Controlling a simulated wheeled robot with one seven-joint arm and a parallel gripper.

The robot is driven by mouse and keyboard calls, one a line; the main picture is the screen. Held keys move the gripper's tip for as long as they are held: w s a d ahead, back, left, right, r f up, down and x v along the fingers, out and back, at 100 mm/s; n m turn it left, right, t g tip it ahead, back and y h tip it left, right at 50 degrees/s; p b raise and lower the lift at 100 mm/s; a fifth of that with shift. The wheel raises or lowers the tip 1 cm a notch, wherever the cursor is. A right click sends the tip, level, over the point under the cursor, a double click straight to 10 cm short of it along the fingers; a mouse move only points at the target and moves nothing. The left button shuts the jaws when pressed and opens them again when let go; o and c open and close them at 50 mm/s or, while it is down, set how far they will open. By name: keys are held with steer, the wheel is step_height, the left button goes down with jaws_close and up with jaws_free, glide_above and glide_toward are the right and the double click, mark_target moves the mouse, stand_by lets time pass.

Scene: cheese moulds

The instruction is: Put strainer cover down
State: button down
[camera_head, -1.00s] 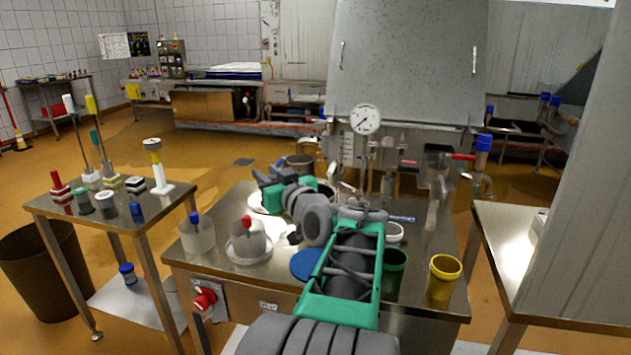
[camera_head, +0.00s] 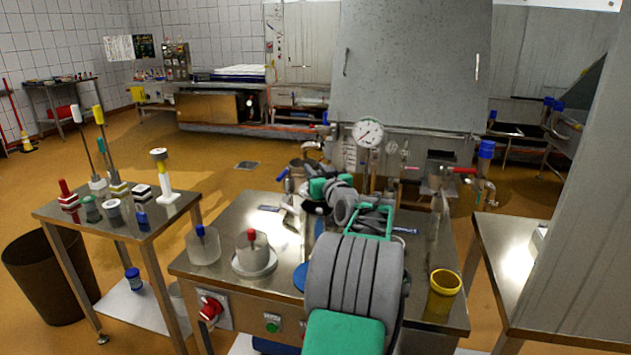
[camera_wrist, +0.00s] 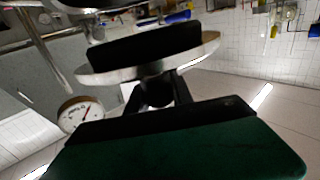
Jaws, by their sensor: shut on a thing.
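A round, pale disc with a metallic rim, which I take to be the strainer cover (camera_wrist: 205,50), shows in the wrist view. The dark jaws of my gripper (camera_wrist: 145,48) are shut on it. In the head view my gripper (camera_head: 313,185) is over the back of the steel table (camera_head: 238,215), by a metal pot (camera_head: 297,172). The cover is mostly hidden there behind my wrist, and I cannot tell whether it touches anything below.
On the table's left stand a clear container with a blue knob (camera_head: 203,247) and one with a red knob (camera_head: 252,250). A yellow cup (camera_head: 443,292) stands front right. A pressure gauge (camera_head: 368,132) and pipes are behind. My arm hides the table's middle.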

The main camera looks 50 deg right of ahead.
steer(key=f, duration=0.3)
steer(key=shift+w+d+f, duration=0.25)
steer(key=shift+f, duration=0.05)
steer(key=shift+f+b, duration=0.3)
steer(key=shift+b, duration=0.2)
steer(key=shift+f, duration=0.1)
steer(key=c, duration=1.1)
jaws_free()
